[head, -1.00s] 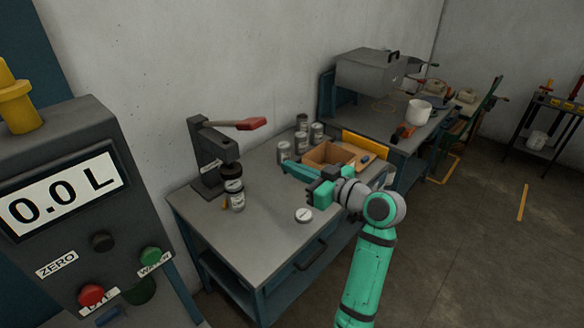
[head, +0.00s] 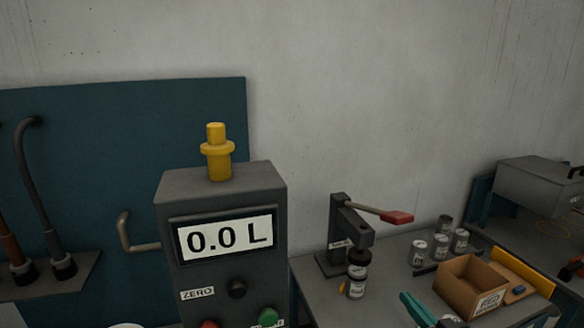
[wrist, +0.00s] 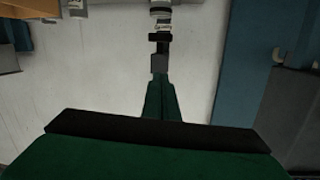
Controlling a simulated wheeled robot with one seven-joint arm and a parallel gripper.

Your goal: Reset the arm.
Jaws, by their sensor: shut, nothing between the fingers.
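My gripper (wrist: 160,64) shows in the wrist view with its green fingers together and nothing between them. A white-labelled jar (wrist: 162,12) appears beyond the fingertips at the top of that view; whether they touch is not clear. In the head view only a teal part of my arm end (head: 418,310) shows at the bottom edge, over the grey bench and left of the cardboard box. The rest of my arm is out of that view.
A grey console (head: 225,250) reading 0.0 L stands in front. A blue board (head: 110,150) with hoses is at left.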

